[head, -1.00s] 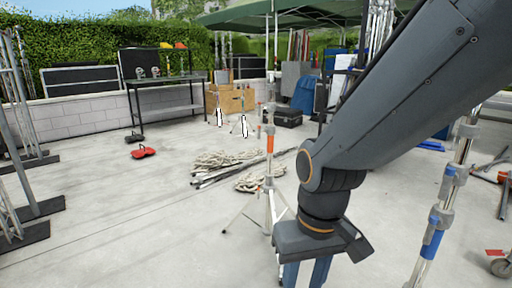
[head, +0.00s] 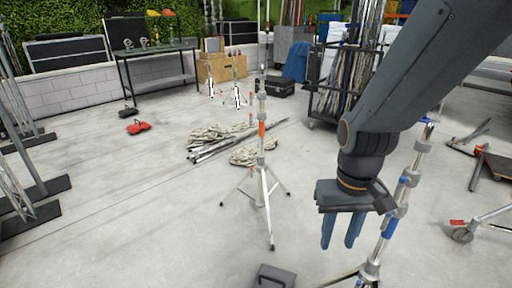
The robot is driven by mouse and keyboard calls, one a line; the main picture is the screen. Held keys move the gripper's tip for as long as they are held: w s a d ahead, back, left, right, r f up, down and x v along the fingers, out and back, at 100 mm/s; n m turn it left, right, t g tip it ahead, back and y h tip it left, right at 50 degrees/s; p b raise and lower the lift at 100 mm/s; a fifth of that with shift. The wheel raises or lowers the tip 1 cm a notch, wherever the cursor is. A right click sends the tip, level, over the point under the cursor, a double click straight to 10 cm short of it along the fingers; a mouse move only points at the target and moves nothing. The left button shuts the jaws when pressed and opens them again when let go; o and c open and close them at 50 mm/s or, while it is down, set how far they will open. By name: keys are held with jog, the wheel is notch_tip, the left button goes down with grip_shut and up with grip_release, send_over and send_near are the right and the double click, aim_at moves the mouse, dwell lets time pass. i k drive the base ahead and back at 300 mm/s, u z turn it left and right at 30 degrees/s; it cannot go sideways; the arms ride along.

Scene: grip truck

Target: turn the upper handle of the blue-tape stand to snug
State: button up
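The blue-tape stand (head: 391,228) is a silver pole with blue bands, right of centre in the head view, slightly tilted in the picture. Its upper part passes behind my forearm. A grey collar (head: 412,161) shows high on the pole and another collar (head: 397,209) lower down. Their handles are too small to make out clearly. My gripper (head: 339,244) points down, just left of the stand in the picture. Its two blue-grey fingers are apart with nothing visible between them. I cannot tell its depth distance from the pole.
An orange-tape stand (head: 262,131) with spread legs stands left of my gripper. Coiled rope (head: 255,153) and pipes lie behind it. A cart of poles (head: 345,85) stands behind my arm. The floor at left is mostly clear.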

aim_at(402, 181)
jog(key=u, duration=0.25)
jog(key=k, duration=1)
jog(key=z, duration=0.25)
